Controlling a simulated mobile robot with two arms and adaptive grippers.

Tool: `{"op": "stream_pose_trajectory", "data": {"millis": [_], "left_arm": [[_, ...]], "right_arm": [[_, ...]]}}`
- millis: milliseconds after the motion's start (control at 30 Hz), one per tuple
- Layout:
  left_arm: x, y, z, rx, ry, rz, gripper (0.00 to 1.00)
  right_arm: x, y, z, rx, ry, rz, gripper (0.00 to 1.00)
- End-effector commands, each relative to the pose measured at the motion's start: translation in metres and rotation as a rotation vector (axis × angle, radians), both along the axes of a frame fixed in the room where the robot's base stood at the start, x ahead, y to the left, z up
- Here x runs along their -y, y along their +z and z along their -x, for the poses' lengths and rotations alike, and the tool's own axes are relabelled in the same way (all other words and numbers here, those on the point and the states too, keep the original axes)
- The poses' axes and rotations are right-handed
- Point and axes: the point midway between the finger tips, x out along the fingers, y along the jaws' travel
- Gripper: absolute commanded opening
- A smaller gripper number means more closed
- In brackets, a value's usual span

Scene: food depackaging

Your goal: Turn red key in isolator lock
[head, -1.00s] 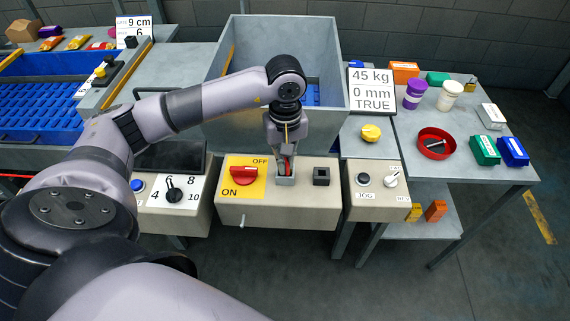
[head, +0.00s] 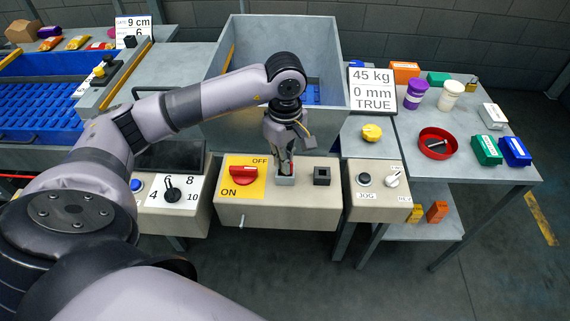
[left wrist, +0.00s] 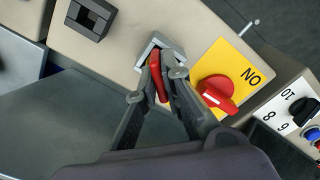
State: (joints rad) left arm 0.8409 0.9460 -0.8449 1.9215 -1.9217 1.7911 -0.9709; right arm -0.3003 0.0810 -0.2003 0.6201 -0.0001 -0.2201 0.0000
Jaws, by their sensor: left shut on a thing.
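The red key (left wrist: 158,75) stands in the square grey isolator lock (left wrist: 148,55) in the left wrist view. My left gripper (left wrist: 157,87) is shut on the key, one finger on each side of it. In the head view the left gripper (head: 286,168) points down into the lock (head: 286,181), and its fingers mostly hide the key. The red rotary switch (head: 243,175) sits on a yellow ON/OFF plate (head: 260,190) left of the lock; it also shows in the left wrist view (left wrist: 216,94). My right gripper is not in view.
A black square socket (head: 321,176) is right of the lock on the same beige box. A dial box (head: 172,190) stands left and a JOG box (head: 376,190) right. A large grey hopper (head: 225,130) rises behind. A side table (head: 470,175) holds tubs and boxes.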

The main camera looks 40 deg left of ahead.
Motion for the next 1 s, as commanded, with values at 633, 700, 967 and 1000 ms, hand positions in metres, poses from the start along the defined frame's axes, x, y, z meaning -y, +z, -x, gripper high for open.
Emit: {"op": "stream_pose_trajectory", "data": {"millis": [633, 700, 967, 1000], "left_arm": [[0.0002, -0.0010, 0.0005, -0.001, 0.330, 0.000, 0.00], [0.0002, -0.0007, 0.0005, -0.002, 0.387, 0.000, 0.00], [0.0003, -0.0003, 0.0006, -0.002, 0.423, 0.000, 0.00], [0.0003, -0.0003, 0.0006, -0.002, 0.423, 0.000, 0.00]], "right_arm": [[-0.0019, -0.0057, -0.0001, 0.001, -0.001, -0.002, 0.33], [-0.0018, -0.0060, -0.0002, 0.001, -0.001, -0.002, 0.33], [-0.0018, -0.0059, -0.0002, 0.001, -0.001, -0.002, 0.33], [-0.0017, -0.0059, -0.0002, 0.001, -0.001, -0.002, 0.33]]}}
